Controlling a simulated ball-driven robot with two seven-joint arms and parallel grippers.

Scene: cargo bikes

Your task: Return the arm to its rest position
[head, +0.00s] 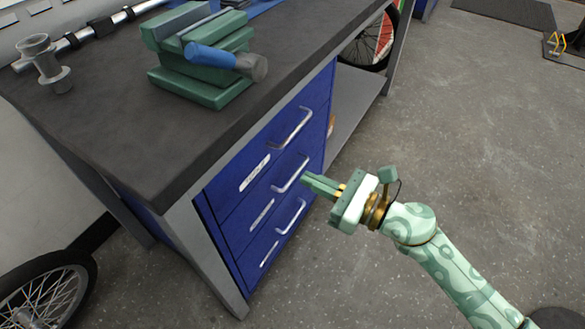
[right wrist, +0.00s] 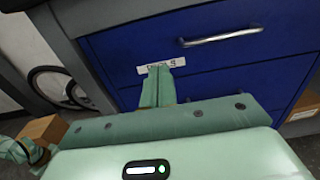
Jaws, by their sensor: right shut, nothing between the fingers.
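My right gripper (head: 318,184) is shut and empty in the head view. It points left toward the front of the blue drawer unit (head: 262,190), close to the middle drawer's handle (head: 290,174). I cannot tell whether it touches the drawer. In the right wrist view its closed fingers (right wrist: 158,90) reach up in front of the drawer face, over part of a white label (right wrist: 160,66). A metal drawer handle (right wrist: 222,36) shows above and to the right. The drawers look shut.
The dark workbench top (head: 130,130) carries a green vise (head: 205,60) with a blue handle and a grey metal part (head: 45,65). A bike wheel (head: 45,295) stands at lower left, and another wheel (head: 378,40) is behind the bench. Grey floor (head: 480,150) to the right is open.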

